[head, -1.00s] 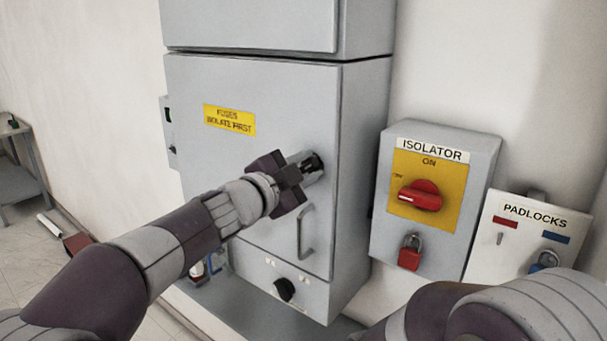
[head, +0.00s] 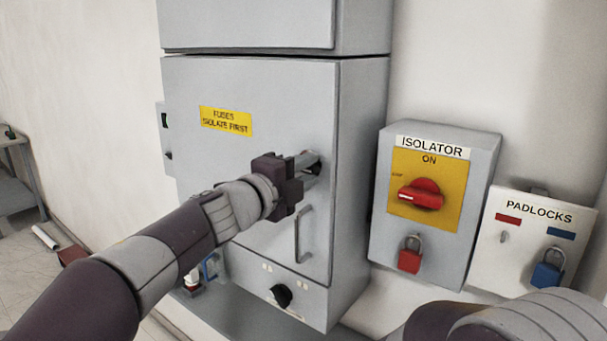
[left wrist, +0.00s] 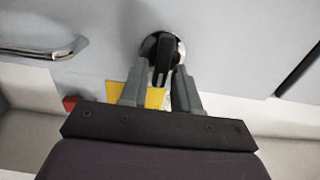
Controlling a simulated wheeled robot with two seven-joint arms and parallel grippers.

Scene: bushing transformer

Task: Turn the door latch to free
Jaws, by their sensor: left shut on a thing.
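The grey fuse cabinet door (head: 270,110) is closed and carries a yellow label (head: 226,121) and a bar handle (head: 303,235). The black door latch (head: 313,168) sits near the door's right edge, partly hidden by my gripper in the head view. In the left wrist view the latch (left wrist: 163,55) is a black tab on a round silver base. My left gripper (head: 304,163) is at the latch, with its fingers shut on the tab from both sides. My right arm shows at the lower right; its gripper is out of view.
Right of the cabinet is the isolator box (head: 480,170), with a red knob (head: 421,195) under ON and a red padlock (head: 411,255). A padlock board (head: 520,250) holds a blue padlock (head: 547,269). A black knob (head: 281,295) sits below the door.

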